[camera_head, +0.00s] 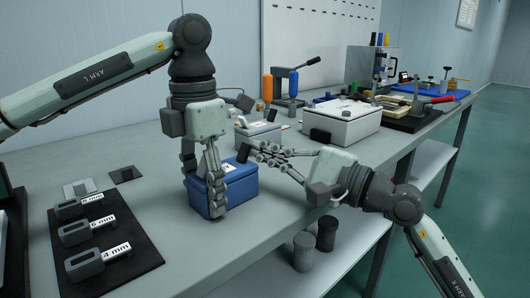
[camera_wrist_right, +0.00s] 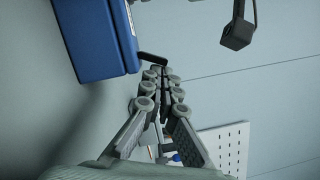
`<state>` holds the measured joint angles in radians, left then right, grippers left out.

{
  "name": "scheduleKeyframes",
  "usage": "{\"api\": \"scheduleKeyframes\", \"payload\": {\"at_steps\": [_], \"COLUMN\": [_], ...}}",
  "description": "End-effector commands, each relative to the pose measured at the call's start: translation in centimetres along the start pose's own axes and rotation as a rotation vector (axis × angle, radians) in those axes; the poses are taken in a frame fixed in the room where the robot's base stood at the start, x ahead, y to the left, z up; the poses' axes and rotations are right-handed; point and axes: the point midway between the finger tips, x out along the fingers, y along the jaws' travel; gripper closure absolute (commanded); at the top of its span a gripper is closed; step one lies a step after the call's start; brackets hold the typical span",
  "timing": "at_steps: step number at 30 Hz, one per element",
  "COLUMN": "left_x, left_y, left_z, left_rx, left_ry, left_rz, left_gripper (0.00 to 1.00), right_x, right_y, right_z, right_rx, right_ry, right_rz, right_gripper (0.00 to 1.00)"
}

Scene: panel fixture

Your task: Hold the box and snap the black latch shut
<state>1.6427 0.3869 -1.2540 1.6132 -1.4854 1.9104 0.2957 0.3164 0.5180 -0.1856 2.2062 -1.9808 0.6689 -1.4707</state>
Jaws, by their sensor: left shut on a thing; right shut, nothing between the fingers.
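The blue box (camera_head: 240,190) stands on the grey bench with a white label on top. My left gripper (camera_head: 206,188) comes down from above and is shut on the box at its left end. The black latch (camera_head: 243,153) sticks out at the far right edge of the box. In the right wrist view the blue box (camera_wrist_right: 95,40) is at upper left, and the black latch (camera_wrist_right: 153,58) juts out from it. My right gripper (camera_head: 262,152) is shut and empty, its fingertips close to the latch. I cannot tell whether they touch it.
A black tray (camera_head: 145,258) with several marked gauge blocks lies at the left. A white box (camera_head: 350,122) stands behind my right gripper. Two cylinders (camera_head: 303,250) stand on the lower shelf below the bench edge. A press with an orange part stands farther back.

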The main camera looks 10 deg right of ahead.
Motion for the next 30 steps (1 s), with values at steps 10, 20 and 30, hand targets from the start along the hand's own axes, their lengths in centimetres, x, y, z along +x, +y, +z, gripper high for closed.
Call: {"api": "scheduleKeyframes", "payload": {"at_steps": [10, 20, 30], "left_x": [0.0, 0.0, 0.0], "left_y": [0.0, 0.0, 0.0], "left_z": [0.0, 0.0, 0.0], "left_rx": [-0.001, 0.0, 0.0], "left_ry": [0.0, -0.001, -0.001], "left_rz": [0.001, 0.0, 0.0], "left_gripper": [0.94, 0.94, 0.94], "right_x": [0.1, 0.1, 0.3], "right_y": [-0.2, -0.5, -0.9], "right_z": [0.2, 0.6, 1.4], "right_rx": [-0.067, -0.177, -0.449], "right_ry": [0.0, -0.001, -0.001], "right_rz": [0.017, 0.044, 0.112], "right_gripper": [1.0, 1.0, 1.0]}}
